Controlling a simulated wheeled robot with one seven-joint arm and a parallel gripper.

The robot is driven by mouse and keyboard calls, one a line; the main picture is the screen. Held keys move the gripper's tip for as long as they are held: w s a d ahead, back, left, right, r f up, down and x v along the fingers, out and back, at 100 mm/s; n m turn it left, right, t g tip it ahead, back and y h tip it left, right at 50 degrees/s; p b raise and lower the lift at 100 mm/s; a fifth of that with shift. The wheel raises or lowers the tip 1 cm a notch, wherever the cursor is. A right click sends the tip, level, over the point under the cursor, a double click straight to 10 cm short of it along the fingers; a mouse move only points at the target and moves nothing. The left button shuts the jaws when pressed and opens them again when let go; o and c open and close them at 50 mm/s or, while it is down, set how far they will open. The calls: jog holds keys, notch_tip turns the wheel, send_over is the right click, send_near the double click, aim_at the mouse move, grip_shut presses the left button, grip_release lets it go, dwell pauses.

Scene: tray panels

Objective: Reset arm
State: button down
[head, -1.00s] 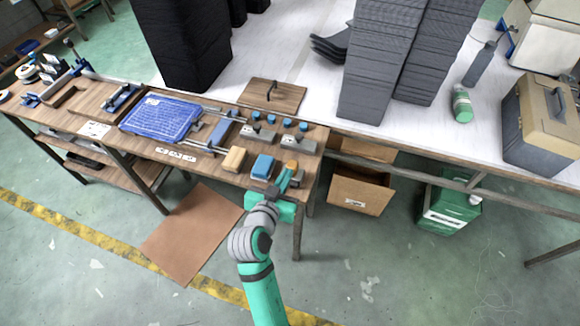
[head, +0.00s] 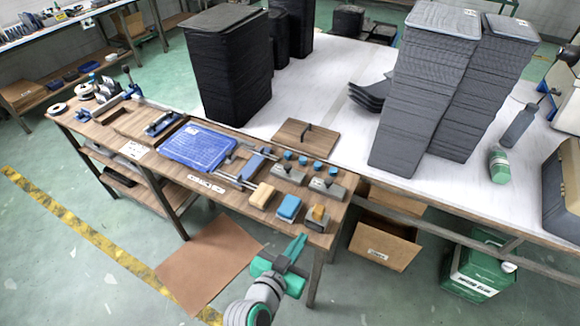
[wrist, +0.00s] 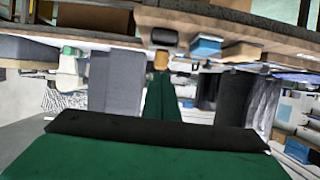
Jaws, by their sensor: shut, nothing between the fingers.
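My green gripper (head: 292,256) is at the bottom middle of the head view, just off the front right corner of the wooden workbench (head: 150,125). Its fingers are together and hold nothing. In the wrist view the shut fingers (wrist: 162,95) point ahead, with the bench edge above them in the picture. The small block with an amber top (head: 318,218) is the bench item closest to the fingertips. A blue block (head: 289,207) and a tan block (head: 262,195) stand beside it.
A blue cutting mat (head: 197,146) and several small tools lie on the bench. Tall stacks of dark panels (head: 425,95) stand on the white table (head: 325,95). Open floor lies in front.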

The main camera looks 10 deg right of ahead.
jog(key=shift+f, duration=0.1)
jog(key=s+a+f+n+t+y, duration=0.2)
jog(key=s+a+f+n+y, duration=0.5)
jog(key=s, duration=0.5)
jog(key=s+r+t, duration=0.1)
jog(key=s, duration=0.6)
jog(key=s+r, duration=0.2)
jog(key=s, duration=0.6)
jog(key=shift+s+a+r+t+y, duration=0.15)
jog(key=shift+a+r+t+y, duration=0.1)
jog(key=shift+a+t+y, duration=0.15)
